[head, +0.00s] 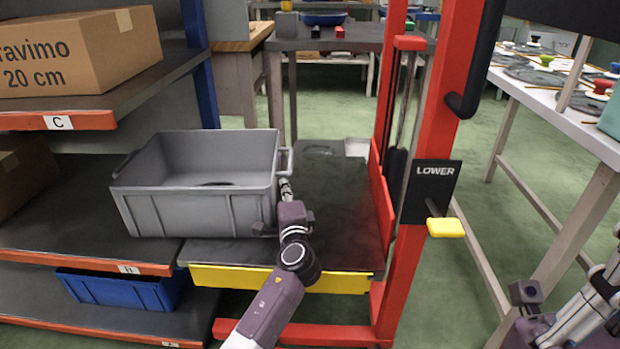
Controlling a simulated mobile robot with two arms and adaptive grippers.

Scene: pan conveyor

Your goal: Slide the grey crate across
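The grey crate (200,206) stands upright, partly on the shelf marked H (60,232) and partly on the dark platform (340,205) of the red lift. My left gripper (286,188) is at the crate's right end, by the handle (284,162) there. Its fingers are small and partly hidden, so I cannot tell whether they are closed on the handle. A dark shape lies on the crate's floor. Part of my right arm shows at the lower right; its gripper fingers are not clearly visible.
Red lift posts (433,120) and a LOWER sign (434,184) with a yellow lever (445,228) stand right of the platform. A cardboard box (80,50) is on the shelf above. A blue bin (125,289) sits below. The platform's right part is clear.

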